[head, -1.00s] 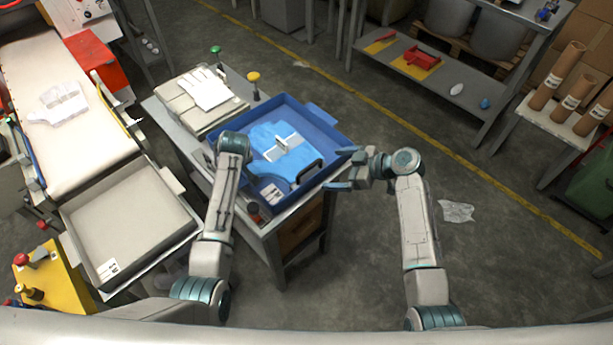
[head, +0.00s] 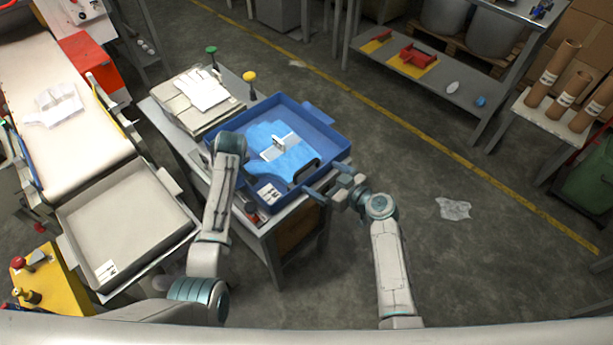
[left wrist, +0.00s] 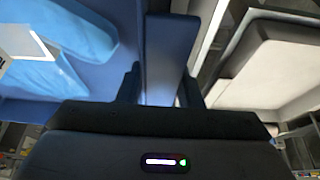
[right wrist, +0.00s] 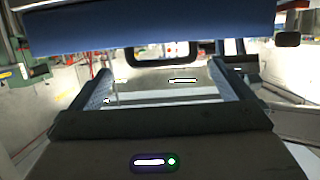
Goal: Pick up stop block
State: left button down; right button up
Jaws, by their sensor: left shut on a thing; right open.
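I cannot pick out a stop block for certain. A red block-like piece (head: 418,57) sits on a yellow panel on the grey shelf at the upper right. The blue tray (head: 322,120) stands on the grey table and holds bagged blue gloves (head: 290,158) with a white label. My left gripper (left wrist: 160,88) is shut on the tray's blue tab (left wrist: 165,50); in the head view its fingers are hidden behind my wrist. My right gripper (head: 332,183) is open and empty beside the tray's near right side, by the black handle (head: 306,171). The tray's blue edge (right wrist: 150,30) crosses the right wrist view.
A stack of folded packs (head: 198,100) and two knobs, green (head: 211,51) and yellow (head: 249,77), are behind the tray. An empty grey tray (head: 125,222) and a conveyor (head: 60,105) stand at left. Clear plastic (head: 454,208) lies on the open floor at right.

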jog(key=shift+x, duration=2.7)
jog(key=shift+s+f, duration=0.1)
jog(key=c, duration=1.3)
jog(key=shift+c, duration=0.4)
jog(key=shift+r, duration=0.25)
notch_tip(320, 180, up, 7)
jog(key=s+d, duration=1.2)
jog(key=shift+s+d, duration=0.3)
jog(key=shift+d, duration=0.1)
jog(key=shift+f, duration=0.15)
